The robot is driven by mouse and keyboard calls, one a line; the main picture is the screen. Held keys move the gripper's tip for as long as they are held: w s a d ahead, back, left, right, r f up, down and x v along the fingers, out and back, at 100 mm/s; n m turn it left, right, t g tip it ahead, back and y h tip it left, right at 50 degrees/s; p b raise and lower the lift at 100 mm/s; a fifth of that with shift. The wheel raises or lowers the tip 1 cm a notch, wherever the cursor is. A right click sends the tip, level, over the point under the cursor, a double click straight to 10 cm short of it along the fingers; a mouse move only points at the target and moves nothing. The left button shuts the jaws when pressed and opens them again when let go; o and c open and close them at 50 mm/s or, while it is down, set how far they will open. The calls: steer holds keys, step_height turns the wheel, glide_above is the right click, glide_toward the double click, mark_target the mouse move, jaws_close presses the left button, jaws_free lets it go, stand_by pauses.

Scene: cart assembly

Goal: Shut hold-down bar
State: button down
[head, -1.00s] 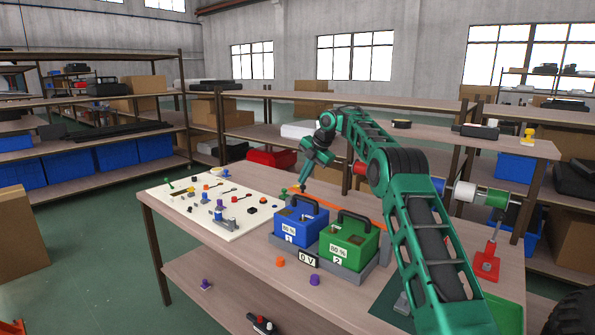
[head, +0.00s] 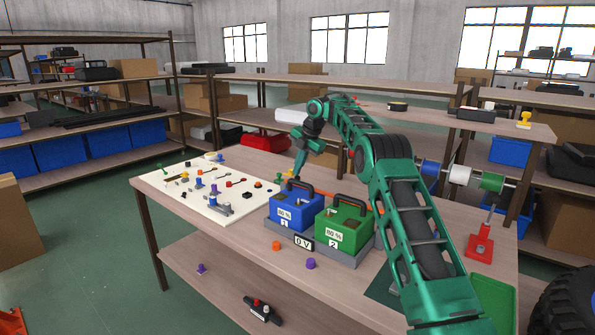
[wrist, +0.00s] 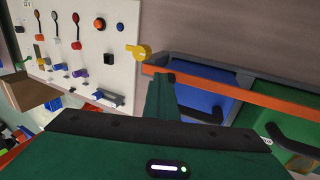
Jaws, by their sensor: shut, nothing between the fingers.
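The orange hold-down bar (head: 346,205) runs along the back of the battery tray (head: 308,247), behind a blue battery (head: 292,216) and a green battery (head: 339,234). In the wrist view the bar (wrist: 225,93) stretches past both batteries, with a yellow knob (wrist: 141,51) by its left end. My gripper (head: 294,180) is shut and empty, pointing down near the bar's left end behind the blue battery. In the wrist view its tip (wrist: 163,78) overlaps the bar's lower edge; I cannot tell whether they touch. The battery handles partly hide the bar in the head view.
A white board (head: 213,196) with several small parts lies left of the tray. A red stand (head: 480,243) and a rod with coloured spools (head: 460,175) are at the right. An orange cap (head: 276,245) and a purple cap (head: 310,263) lie in front of the tray.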

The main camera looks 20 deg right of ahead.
steer(key=v, duration=1)
steer(key=s+r+m+g+h, duration=0.1)
steer(key=s+r+m, duration=0.1)
steer(key=s+m, duration=0.4)
steer(key=s+r+m, duration=0.3)
steer(key=s, duration=0.4)
steer(key=s+d+f+m+g, duration=0.1)
steer(key=s+d+f+m, duration=0.3)
steer(key=s, duration=0.8)
steer(key=s+a+f+m+h, duration=0.1)
steer(key=s+m, duration=0.5)
steer(key=s, duration=0.5)
steer(key=s+d+f+m+g, duration=0.1)
steer(key=s+d+f+m, duration=0.3)
steer(key=s, duration=0.8)
steer(key=s+a+f+m, duration=0.2)
steer(key=s+f+m, duration=0.2)
steer(key=s, duration=0.5)
steer(key=s+a+f+m, duration=0.1)
steer(key=s+f+m, duration=0.3)
steer(key=s, duration=0.4)
steer(key=shift+s+a+g, duration=0.3)
steer(key=shift+s+a, duration=0.1)
steer(key=shift+w+f, duration=0.1)
